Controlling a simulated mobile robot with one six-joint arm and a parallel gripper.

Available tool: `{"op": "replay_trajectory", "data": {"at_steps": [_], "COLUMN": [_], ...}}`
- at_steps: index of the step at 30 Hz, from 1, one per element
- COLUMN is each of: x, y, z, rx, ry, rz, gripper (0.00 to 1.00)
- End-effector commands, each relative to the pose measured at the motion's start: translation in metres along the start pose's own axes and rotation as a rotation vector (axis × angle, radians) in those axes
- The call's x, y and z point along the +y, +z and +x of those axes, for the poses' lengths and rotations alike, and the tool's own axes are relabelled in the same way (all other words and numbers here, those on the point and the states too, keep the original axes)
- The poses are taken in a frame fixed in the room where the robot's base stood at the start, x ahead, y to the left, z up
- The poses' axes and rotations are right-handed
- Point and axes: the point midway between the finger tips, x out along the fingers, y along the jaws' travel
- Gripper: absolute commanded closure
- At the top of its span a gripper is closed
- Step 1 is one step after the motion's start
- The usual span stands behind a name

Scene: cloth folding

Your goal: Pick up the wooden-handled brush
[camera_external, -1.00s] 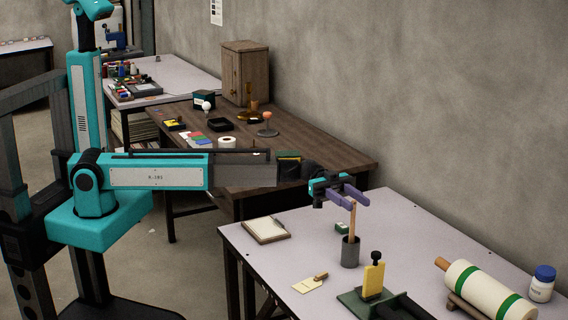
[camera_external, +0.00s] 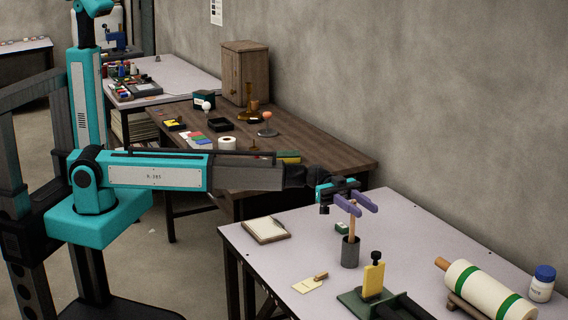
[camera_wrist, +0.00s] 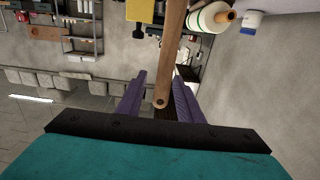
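The wooden-handled brush (camera_external: 352,225) stands upright in a dark grey cup (camera_external: 350,253) on the light table; its lower end is hidden in the cup. My gripper (camera_external: 356,204) is level with the upper part of the handle, its two purple fingers apart. In the wrist view the brown handle (camera_wrist: 176,55) reaches between the spread fingers of my gripper (camera_wrist: 158,98), with its holed tip toward the palm. A gap shows on the left of the handle. Whether the right finger touches it is hard to tell.
A yellow block tool on a green base (camera_external: 372,280) stands in front of the cup. A white roll with green bands (camera_external: 485,290) and a blue-capped jar (camera_external: 542,283) are at the right. A clipboard (camera_external: 266,230) and a tag (camera_external: 310,284) lie left of the cup.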

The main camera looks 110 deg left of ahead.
Motion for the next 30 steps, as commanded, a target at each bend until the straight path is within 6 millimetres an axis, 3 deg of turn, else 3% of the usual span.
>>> {"op": "replay_trajectory", "data": {"at_steps": [1,6,20,30], "x": [0.000,0.000,0.000,0.000], "y": [0.000,0.000,-0.003,-0.035], "z": [0.000,0.000,0.000,0.000], "rx": [0.000,0.000,0.000,0.002], "ry": [0.000,0.000,0.000,0.000], "rz": [0.000,0.000,0.000,0.003], "gripper": [0.76,1.00,1.00,1.00]}}
